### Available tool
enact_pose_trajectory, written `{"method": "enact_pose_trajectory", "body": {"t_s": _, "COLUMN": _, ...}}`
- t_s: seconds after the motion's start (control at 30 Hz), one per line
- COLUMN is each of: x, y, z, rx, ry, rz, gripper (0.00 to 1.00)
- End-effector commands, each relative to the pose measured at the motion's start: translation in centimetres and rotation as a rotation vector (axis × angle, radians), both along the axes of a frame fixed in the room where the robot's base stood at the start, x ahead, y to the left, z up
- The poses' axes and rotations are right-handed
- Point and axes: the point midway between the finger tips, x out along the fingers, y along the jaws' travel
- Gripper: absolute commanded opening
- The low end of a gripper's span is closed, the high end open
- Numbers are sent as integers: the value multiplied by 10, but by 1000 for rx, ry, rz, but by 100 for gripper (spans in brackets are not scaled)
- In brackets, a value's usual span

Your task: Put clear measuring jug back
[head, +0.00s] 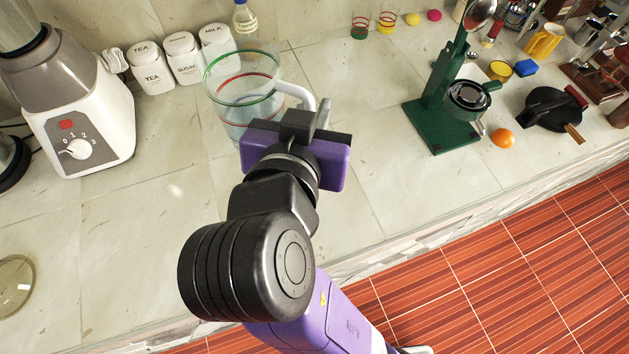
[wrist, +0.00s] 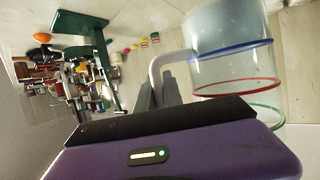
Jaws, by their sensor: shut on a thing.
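The clear measuring jug (head: 226,111) stands at the back of the counter in the head view, with a green ring at its rim and a red ring lower down. Its white handle (head: 301,93) points right, toward my gripper (head: 318,112). In the wrist view the jug (wrist: 232,65) shows blue, red and green rings, and its pale handle (wrist: 167,62) reaches to the fingers of my gripper (wrist: 158,92). My gripper is shut on the jug's handle. The jug's base is partly hidden by my gripper, so I cannot tell whether it touches the counter.
White canisters (head: 184,59) and an oil bottle (head: 245,20) stand behind the jug. A white blender base (head: 85,125) is at left. A green press (head: 437,115) and an orange (head: 502,138) are at right. The counter between jug and press is clear.

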Motion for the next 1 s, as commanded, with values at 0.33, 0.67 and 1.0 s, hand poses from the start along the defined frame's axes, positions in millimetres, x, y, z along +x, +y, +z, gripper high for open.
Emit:
{"method": "enact_pose_trajectory", "body": {"t_s": 0.33, "x": 0, "y": 3, "z": -48, "rx": -7, "ry": 3, "rz": -23, "gripper": 0}}
{"method": "enact_pose_trajectory", "body": {"t_s": 0.67, "x": 0, "y": 3, "z": -123, "rx": -6, "ry": 2, "rz": -22, "gripper": 0}}
{"method": "enact_pose_trajectory", "body": {"t_s": 1.0, "x": 1, "y": 3, "z": -159, "rx": 0, "ry": -3, "rz": -24, "gripper": 0}}
